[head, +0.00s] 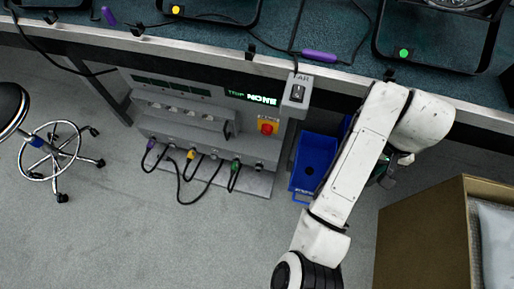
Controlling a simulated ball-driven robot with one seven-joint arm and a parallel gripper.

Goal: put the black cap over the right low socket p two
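The grey socket panel (205,140) stands under the bench. Along its low edge are a purple plug (151,144), a yellow plug (191,154) and a green plug (235,164), with black cables hanging from them. A small dark fitting (258,166) sits at the right end of this low row; I cannot tell whether it is socket p two or whether a cap covers it. I cannot pick out the black cap. My gripper (385,174) is mostly hidden behind my white arm, right of the panel and the blue bin; its fingers and any held thing cannot be made out.
A blue bin (314,158) is right of the panel, partly behind my arm. An open cardboard box (420,240) stands at the lower right. A wheeled stool (50,150) is at the left. The bench edge (200,60) runs above the panel.

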